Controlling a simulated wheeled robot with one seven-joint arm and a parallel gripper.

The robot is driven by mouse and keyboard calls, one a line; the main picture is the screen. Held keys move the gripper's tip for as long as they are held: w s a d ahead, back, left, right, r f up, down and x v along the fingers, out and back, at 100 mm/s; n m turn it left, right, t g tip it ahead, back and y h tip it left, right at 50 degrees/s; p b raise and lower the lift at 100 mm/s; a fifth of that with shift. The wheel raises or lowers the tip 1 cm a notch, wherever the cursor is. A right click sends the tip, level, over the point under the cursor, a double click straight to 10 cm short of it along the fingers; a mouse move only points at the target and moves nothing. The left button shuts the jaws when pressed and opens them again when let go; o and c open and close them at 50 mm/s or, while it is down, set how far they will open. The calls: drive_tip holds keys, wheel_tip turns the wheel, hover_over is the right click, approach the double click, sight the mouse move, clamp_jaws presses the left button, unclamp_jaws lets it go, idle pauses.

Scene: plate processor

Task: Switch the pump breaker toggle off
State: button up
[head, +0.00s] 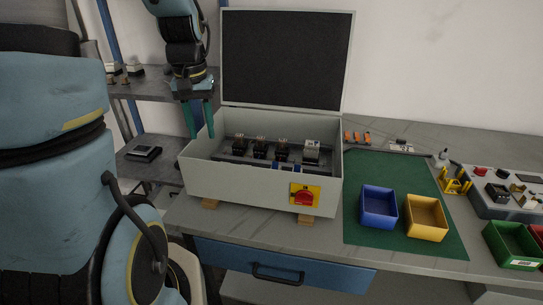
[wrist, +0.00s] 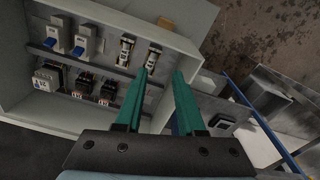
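A grey cabinet (head: 240,188) with its lid raised stands on the bench. In the wrist view, two white breakers with blue toggles (wrist: 55,42) (wrist: 79,46) sit side by side on a rail at the upper left. In the head view the blue toggles (head: 281,167) are small and partly hidden by the front wall. I cannot read which breaker is the pump's or how the toggles are set. My gripper (head: 200,136), with teal fingers, is above the cabinet's left side. It also shows in the wrist view (wrist: 162,74), open and empty, apart from the breakers.
Two fuse holders (wrist: 139,54) share the breakers' rail; several dark relays (wrist: 80,86) line the other. A red rotary switch (head: 305,195) is on the cabinet's front. Blue (head: 379,206) and yellow (head: 426,217) bins stand on a green mat. The raised lid (head: 286,55) blocks the back.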

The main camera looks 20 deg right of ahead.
sight(275, 166)
drive_tip(key=shift+m+g, duration=0.6)
drive_tip(key=shift+m, duration=0.3)
drive_tip(key=w+d+f+b, duration=0.1)
drive_tip(key=d, duration=0.3)
drive_tip(key=w+d+b, duration=0.1)
drive_tip(key=w+d, duration=0.1)
drive_tip(key=d, duration=0.2)
drive_tip(key=w+d+f+b, duration=0.1)
drive_tip(key=d, duration=0.3)
drive_tip(key=shift+w+d+f, duration=0.15)
drive_tip(key=shift+d+f, duration=0.15)
drive_tip(key=shift+f, duration=0.05)
drive_tip(key=c, duration=0.4)
drive_tip(key=shift+m+g+y, duration=0.3)
drive_tip(key=shift+m+y, duration=0.1)
drive_tip(key=shift+m, duration=0.2)
drive_tip(key=d+b, duration=0.2)
drive_tip(key=d, duration=0.6)
drive_tip(key=shift+f, duration=0.2)
clamp_jaws()
